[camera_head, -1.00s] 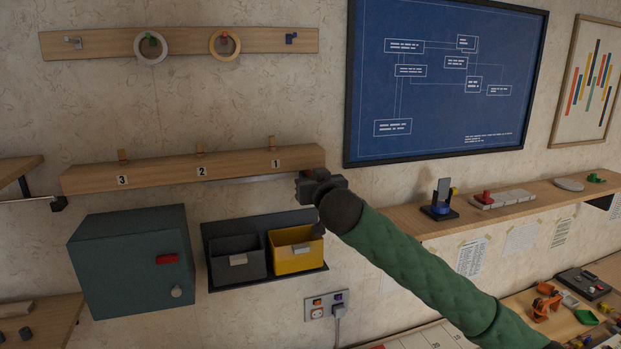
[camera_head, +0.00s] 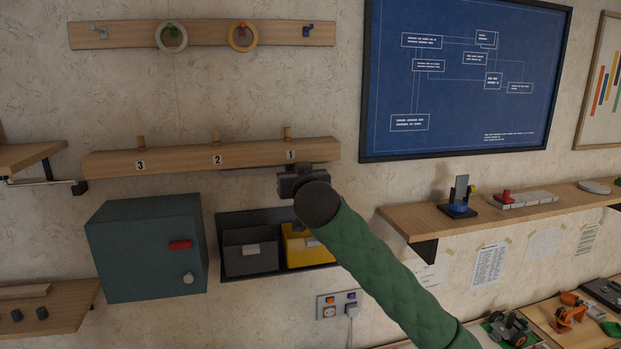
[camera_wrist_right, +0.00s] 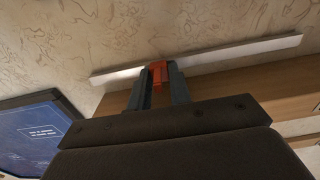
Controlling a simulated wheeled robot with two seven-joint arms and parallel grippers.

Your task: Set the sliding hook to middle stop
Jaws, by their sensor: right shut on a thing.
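The red sliding hook (camera_wrist_right: 158,74) sits on a pale metal rail (camera_wrist_right: 235,52) in the right wrist view. My right gripper (camera_wrist_right: 158,88) is shut on the hook, one finger on each side of it. In the head view my right gripper (camera_head: 302,180) is below the wooden stop board (camera_head: 190,159), just right of the label 1 (camera_head: 291,155). The gripper and wrist hide the hook there. Label 2 (camera_head: 217,160) marks the middle of the board and label 3 (camera_head: 140,166) its left part. My left gripper is not in view.
Below the rail are a teal cabinet (camera_head: 140,250), a grey bin (camera_head: 248,262) and a yellow bin (camera_head: 296,256), close under my right gripper. A wooden shelf (camera_head: 420,224) stands to the right. The wall under labels 2 and 3 is clear above the cabinet.

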